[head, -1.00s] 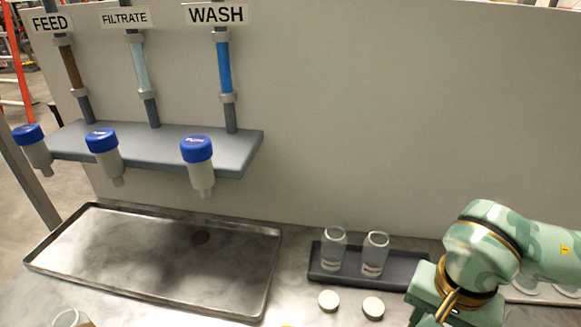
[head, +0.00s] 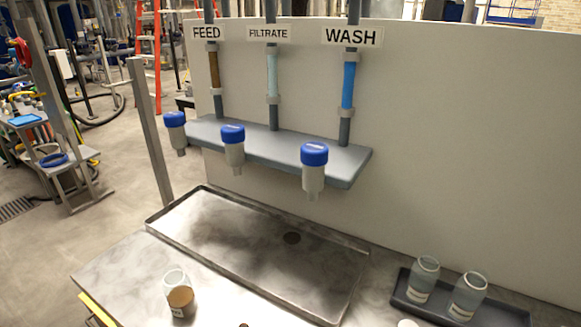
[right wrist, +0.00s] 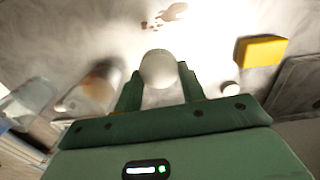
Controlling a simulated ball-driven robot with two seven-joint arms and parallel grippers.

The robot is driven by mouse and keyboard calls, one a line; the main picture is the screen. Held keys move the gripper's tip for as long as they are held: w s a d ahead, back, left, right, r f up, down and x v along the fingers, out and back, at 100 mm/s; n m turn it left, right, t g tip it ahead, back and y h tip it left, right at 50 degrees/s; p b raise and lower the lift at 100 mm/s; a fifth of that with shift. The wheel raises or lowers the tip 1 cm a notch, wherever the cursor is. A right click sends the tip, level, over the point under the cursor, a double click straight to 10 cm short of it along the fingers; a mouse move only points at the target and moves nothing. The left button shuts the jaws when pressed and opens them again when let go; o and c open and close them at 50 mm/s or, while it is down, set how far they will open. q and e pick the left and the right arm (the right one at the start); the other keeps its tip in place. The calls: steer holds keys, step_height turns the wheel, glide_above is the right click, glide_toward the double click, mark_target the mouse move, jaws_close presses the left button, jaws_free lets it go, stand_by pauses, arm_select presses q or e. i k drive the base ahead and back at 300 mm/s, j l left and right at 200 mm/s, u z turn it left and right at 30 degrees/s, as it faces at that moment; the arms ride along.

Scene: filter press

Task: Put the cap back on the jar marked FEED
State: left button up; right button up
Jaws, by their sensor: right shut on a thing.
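My right gripper (right wrist: 158,82) is shut on a round white cap (right wrist: 158,68), seen in the right wrist view. The open glass jar (head: 175,279) with brown contents stands on the bench in front of the metal tray in the head view. The writing on its label is too small to read. In the right wrist view a blurred jar with a brownish tint (right wrist: 97,88) is left of the held cap and apart from it. Neither gripper shows in the head view. My left gripper is out of sight.
A shallow metal tray (head: 225,258) lies behind the jar. A dark tray (head: 400,300) holds two clear jars (head: 424,279) (head: 468,296). A white cap (head: 408,323) shows at the bottom edge. In the wrist view are a yellow block (right wrist: 262,50) and brown spots.

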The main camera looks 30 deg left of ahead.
mark_target(177, 288)
steer(key=k+u, duration=0.25)
steer(key=u, duration=1.45)
